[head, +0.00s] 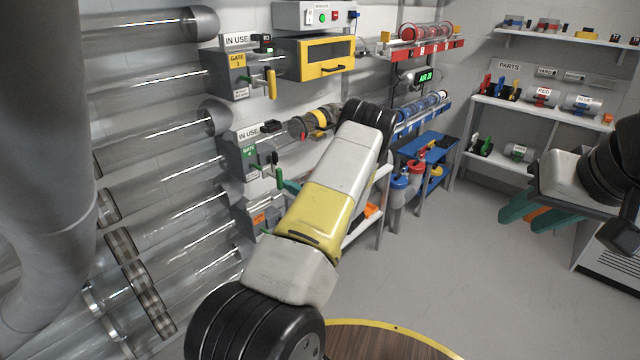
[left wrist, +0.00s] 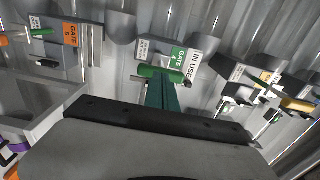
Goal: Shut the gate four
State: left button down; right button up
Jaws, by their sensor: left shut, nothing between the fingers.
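Gate four (head: 249,155) is a grey box with a green label and an "IN USE" sign on the pipe wall. In the left wrist view the gate four box (left wrist: 165,47) stands just beyond my fingertips. Its green handle (head: 280,177) hangs at the box's right side; the handle (left wrist: 160,72) lies across the tips in the left wrist view. My left gripper (head: 289,186) is shut and empty, its green fingers close to the handle; whether they touch is unclear. My right gripper (head: 530,211) has its fingers apart at the far right, away from the gates, with an orange patch showing between them.
Gate three (head: 238,75) with a yellow handle is above, and an orange-labelled gate (head: 258,218) is below. Clear pipes (head: 150,120) run leftward. A blue rack (head: 425,160) and parts shelves (head: 540,115) stand behind. The grey floor (head: 450,260) is open.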

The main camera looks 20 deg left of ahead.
aim_at(267, 172)
pick_arm(q)
jog(key=shift+w+a, duration=0.3)
jog(key=shift+a, duration=0.35)
jog(key=x, duration=0.9)
jog(key=shift+w+a, duration=0.1)
jog(key=shift+a, duration=0.2)
jog(key=shift+a+r, duration=0.1)
jog(key=shift+r, duration=0.1)
